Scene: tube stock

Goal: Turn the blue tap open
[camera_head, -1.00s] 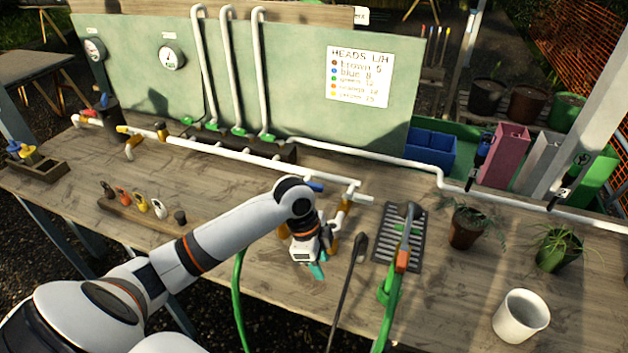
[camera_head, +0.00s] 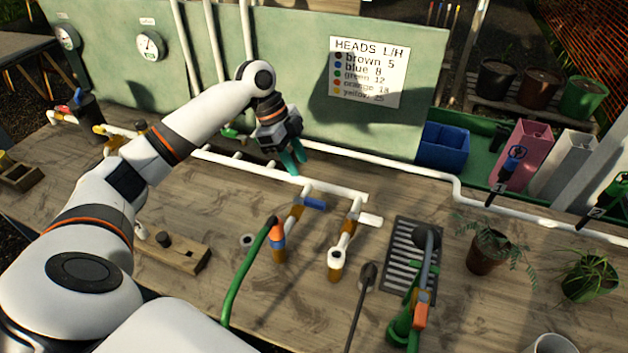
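The blue tap lever (camera_head: 314,204) sits on a brass tap body on the left of two outlets from the white pipe, and it points right. My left gripper (camera_head: 294,160) hangs above and behind it, near the white pipe, apart from the lever. Its teal fingers point down; the gap between them is too unclear to judge, and I see nothing held. My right gripper is out of view.
A second outlet with a white lever (camera_head: 370,220) stands to the right. Beyond it are a dark drain grate (camera_head: 402,262) with a green and orange hose tool, and potted plants (camera_head: 487,252). A green board (camera_head: 200,80) rises behind the pipe. Bare wood lies right of the green hose.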

